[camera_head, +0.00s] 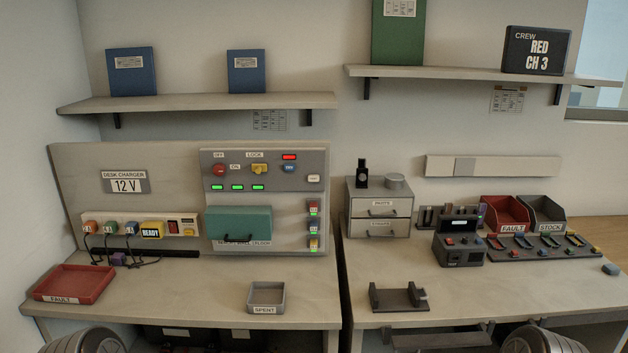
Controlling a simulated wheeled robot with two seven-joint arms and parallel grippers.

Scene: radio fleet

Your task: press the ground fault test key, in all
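A grey control panel (264,165) stands on the left bench. It carries a red knob (219,170), a yellow knob (259,169) under a LOCK label, a blue button (290,168) and a small white key (314,178). A red lamp (289,157) and several green lamps are lit. A power strip (128,222) to its left holds several coloured plugs, a yellow READY block (152,230), a red switch (173,227) and a small yellow key (189,233). No readable label shows which one is the ground fault test key. Neither gripper is in view; only rounded grey parts of mine show at the bottom edge.
A teal cover (238,223) sits low on the panel. A red FAULT tray (74,283) and a grey SPENT tray (266,297) stand on the left bench. The right bench holds drawers (380,207), a radio unit (458,250) and bins. The left bench's middle is clear.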

